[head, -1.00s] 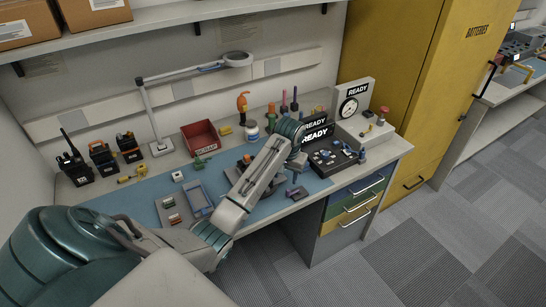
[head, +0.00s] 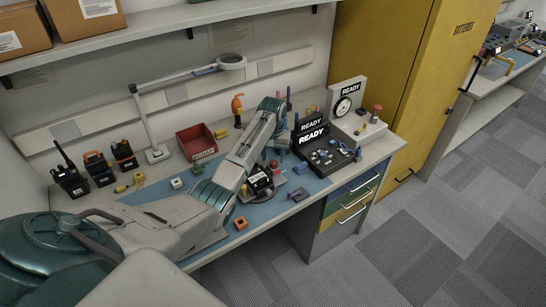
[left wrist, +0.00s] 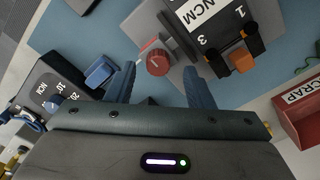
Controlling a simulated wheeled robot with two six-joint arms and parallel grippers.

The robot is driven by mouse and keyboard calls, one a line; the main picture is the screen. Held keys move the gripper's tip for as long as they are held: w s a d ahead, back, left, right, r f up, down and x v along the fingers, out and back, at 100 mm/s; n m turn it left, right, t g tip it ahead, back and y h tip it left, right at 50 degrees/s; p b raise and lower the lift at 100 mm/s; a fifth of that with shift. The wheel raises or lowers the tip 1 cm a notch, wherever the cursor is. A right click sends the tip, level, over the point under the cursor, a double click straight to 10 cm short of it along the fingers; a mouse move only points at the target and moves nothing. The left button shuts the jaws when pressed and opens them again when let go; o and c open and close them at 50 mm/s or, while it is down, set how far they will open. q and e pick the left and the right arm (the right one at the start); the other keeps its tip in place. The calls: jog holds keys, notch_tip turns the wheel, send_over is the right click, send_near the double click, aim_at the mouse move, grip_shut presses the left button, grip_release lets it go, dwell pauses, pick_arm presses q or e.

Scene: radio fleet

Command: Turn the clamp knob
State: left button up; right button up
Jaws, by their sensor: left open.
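The red clamp knob (left wrist: 157,62), with a white mark, sticks out of the grey clamp fixture (left wrist: 182,62) in the left wrist view. A dark radio (left wrist: 215,20) with a white NCM label sits in the fixture; it also shows on the bench in the head view (head: 259,183). My left gripper (left wrist: 159,80) is open, its two blue fingers on either side of the knob. A gap shows between knob and fingers, so I see no grip. In the head view my left forearm reaches over the bench, and its fingertips are hard to make out. My right gripper is not in view.
A red scrap bin (head: 197,142) stands behind my arm. Several radios stand at the bench's left, near a lamp (head: 158,155). A black test unit (head: 325,156) reading READY and a gauge station (head: 349,112) stand at the right. An orange block (head: 241,223) lies near the front edge.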

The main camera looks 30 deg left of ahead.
pick_arm(q)
jog(key=shift+f, duration=0.55)
jog(key=shift+d+f, duration=0.1)
jog(key=shift+f, duration=0.45)
jog(key=c, duration=1)
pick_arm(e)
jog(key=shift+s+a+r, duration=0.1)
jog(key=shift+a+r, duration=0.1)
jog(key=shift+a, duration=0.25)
